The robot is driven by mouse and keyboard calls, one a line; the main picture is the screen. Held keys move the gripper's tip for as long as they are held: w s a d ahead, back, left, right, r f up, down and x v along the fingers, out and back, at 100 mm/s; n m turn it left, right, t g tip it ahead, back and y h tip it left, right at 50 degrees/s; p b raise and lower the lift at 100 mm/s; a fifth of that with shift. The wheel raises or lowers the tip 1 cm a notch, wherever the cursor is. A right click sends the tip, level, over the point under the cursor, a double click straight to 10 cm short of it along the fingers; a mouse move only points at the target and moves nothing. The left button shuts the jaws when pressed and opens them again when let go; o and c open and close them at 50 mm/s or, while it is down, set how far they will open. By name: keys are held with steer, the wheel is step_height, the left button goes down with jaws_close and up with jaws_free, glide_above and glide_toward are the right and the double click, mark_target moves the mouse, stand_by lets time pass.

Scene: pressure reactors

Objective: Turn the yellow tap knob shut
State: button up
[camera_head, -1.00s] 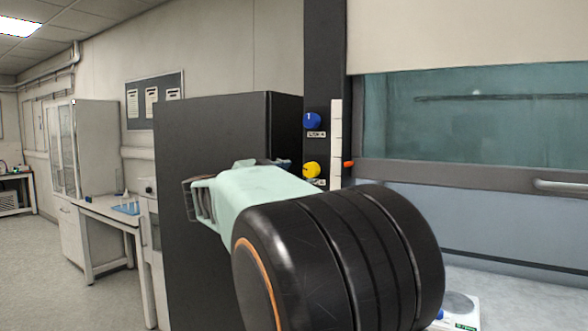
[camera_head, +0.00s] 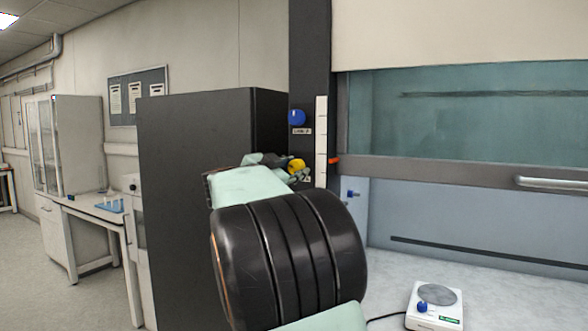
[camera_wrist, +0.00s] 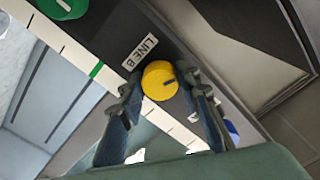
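The yellow tap knob (camera_head: 297,165) sits on the dark column and is partly covered by my gripper in the head view. In the wrist view the yellow knob (camera_wrist: 160,80) shows its round face with a short dark mark towards the right, beside a "LINE B" label (camera_wrist: 139,52). My gripper (camera_wrist: 164,84) is open, with one dark finger on each side of the knob. The fingertips are close to its rim; I cannot tell whether they touch it.
A blue knob (camera_head: 297,117) is above the yellow one, and a green knob (camera_wrist: 65,5) is at the wrist view's top left. A white marked strip (camera_head: 321,140) runs beside them.

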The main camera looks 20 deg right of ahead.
steer(key=c, duration=0.6)
steer(key=shift+m, duration=0.4)
steer(key=m, duration=0.6)
steer(key=shift+f+m+b, duration=0.1)
steer(key=shift+m+b, duration=0.25)
steer(key=shift+m, duration=0.05)
steer(key=m+b, duration=0.2)
steer(key=m, duration=0.4)
steer(key=shift+m, duration=0.3)
steer(key=o, duration=1.2)
